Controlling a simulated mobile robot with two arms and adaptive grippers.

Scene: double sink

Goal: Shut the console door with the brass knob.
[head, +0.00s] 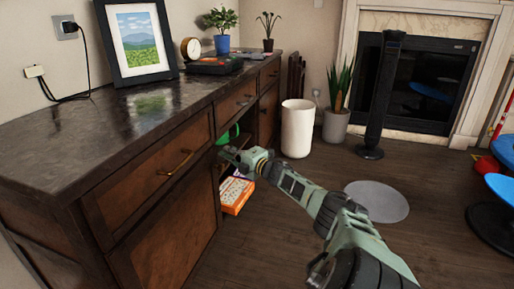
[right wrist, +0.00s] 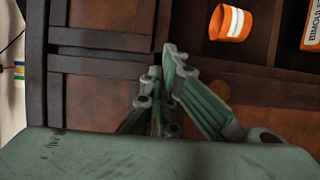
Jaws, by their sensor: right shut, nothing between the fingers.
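The dark wooden console (head: 75,125) runs along the left wall in the head view. Its near door (head: 170,235) is a brown panel below a drawer with a brass handle (head: 175,164). This door looks about flush with the front, though I cannot tell if it is fully shut. A far door (head: 267,115) is partly in view. My right gripper (head: 230,155) is shut and empty at the console front, by the open shelf bay; it also shows in the right wrist view (right wrist: 165,68). I cannot make out the brass knob clearly. My left gripper is out of view.
The open bay holds an orange box (head: 236,195), an orange cup (right wrist: 230,23) and a green item (head: 228,135). A white bin (head: 297,128) and a potted plant (head: 337,115) stand beyond. The floor (head: 275,245) in front is mostly clear.

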